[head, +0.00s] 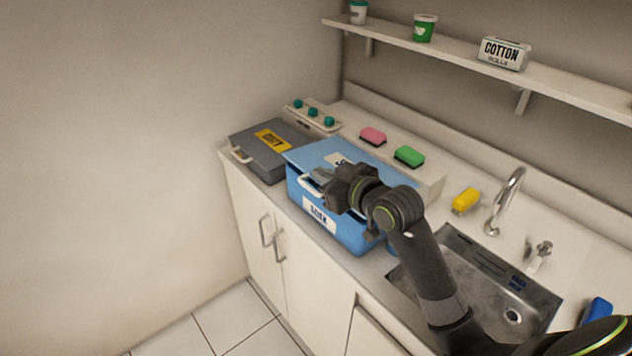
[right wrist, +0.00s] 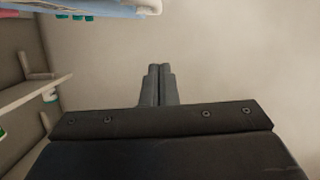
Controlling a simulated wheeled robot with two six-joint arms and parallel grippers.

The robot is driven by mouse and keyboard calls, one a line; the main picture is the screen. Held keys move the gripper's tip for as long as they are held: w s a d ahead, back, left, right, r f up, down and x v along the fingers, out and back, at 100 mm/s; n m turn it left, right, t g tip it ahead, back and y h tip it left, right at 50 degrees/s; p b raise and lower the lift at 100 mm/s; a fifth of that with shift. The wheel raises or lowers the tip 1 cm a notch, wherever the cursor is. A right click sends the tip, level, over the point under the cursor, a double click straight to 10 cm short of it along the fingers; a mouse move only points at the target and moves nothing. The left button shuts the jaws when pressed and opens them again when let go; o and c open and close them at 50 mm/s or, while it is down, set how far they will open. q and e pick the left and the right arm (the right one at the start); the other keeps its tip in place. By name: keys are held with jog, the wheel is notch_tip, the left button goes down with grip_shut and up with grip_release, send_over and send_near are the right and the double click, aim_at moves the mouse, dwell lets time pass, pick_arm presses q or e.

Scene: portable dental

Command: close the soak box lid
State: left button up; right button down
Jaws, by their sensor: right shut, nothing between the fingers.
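The blue soak box (head: 345,232) stands on the counter, left of the sink, with a "SOAK" label on its front. Its light blue lid (head: 312,153) lies over the top at a low angle, and a dark gap shows near the right front corner. My arm hides part of the lid, so I cannot tell how far it is raised. A white handle (head: 309,187) is at the front. My right gripper (head: 318,176) is shut and empty, at the lid's front beside the handle. Its closed fingers (right wrist: 158,84) show in the right wrist view, apart from the blue edge (right wrist: 100,8). My left gripper is out of view.
A grey case (head: 262,158) with a yellow label stands left of the box. Behind are a pink sponge (head: 372,136) and a green sponge (head: 409,156). The sink (head: 480,290) and tap (head: 506,195) are to the right. A shelf (head: 560,85) runs above.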

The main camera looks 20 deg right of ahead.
aim_at(316, 192)
jog(key=x, duration=0.3)
jog(key=shift+r, duration=0.15)
notch_tip(316, 192, down, 3)
jog(key=shift+w+r+p, duration=0.1)
jog(key=shift+r+p, duration=0.05)
jog(key=shift+p, duration=0.35)
jog(key=shift+f, duration=0.35)
jog(key=shift+d+f, duration=0.1)
jog(key=shift+f, duration=0.35)
jog(key=f, duration=0.1)
jog(key=f+b, duration=0.1)
jog(key=f, duration=0.1)
jog(key=shift+a+f+b, duration=0.2)
jog(key=shift+a+b, duration=0.05)
jog(key=shift+b, duration=0.15)
jog(key=shift+f, duration=0.1)
